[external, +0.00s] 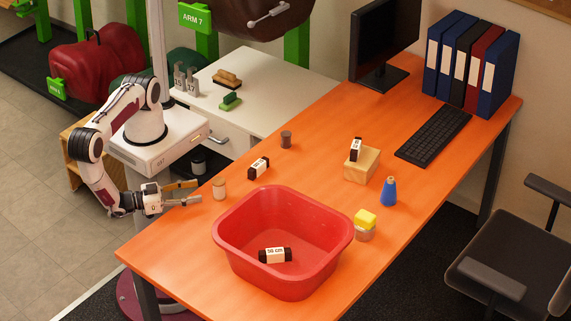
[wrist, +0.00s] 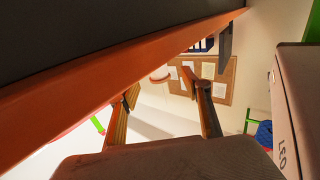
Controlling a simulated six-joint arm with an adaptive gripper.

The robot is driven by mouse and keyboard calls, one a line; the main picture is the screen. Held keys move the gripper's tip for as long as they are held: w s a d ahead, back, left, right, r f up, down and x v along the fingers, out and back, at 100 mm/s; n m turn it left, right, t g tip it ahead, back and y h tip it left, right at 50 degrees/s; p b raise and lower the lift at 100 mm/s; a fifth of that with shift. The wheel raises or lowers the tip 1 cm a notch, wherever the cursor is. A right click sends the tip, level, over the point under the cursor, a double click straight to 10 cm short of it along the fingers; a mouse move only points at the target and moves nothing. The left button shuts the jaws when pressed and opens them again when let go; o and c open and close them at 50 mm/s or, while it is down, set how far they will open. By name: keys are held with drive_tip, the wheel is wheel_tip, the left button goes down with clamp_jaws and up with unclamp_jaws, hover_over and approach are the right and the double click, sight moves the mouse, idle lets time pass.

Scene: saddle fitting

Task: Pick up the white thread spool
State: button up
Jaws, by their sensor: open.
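In the wrist view my open fingers (wrist: 160,82) show beside the table edge.
The red tub (external: 232,250) holds a labelled black-and-white roll (external: 275,255). Another roll (external: 258,167) and a dark brown cylinder (external: 286,139) lie behind the spool. A wooden block (external: 362,168), blue cone (external: 389,192) and yellow-topped piece (external: 365,221) stand farther right.

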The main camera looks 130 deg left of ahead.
sight(214, 188)
drive_tip(key=shift+x, duration=1.3)
drive_tip(key=shift+w, duration=0.1)
drive_tip(key=shift+x, duration=2.5)
drive_tip(key=shift+w+d+r, duration=0.15)
drive_tip(key=shift+w, duration=0.05)
drive_tip(key=shift+c, duration=0.3)
drive_tip(key=c, duration=1.1)
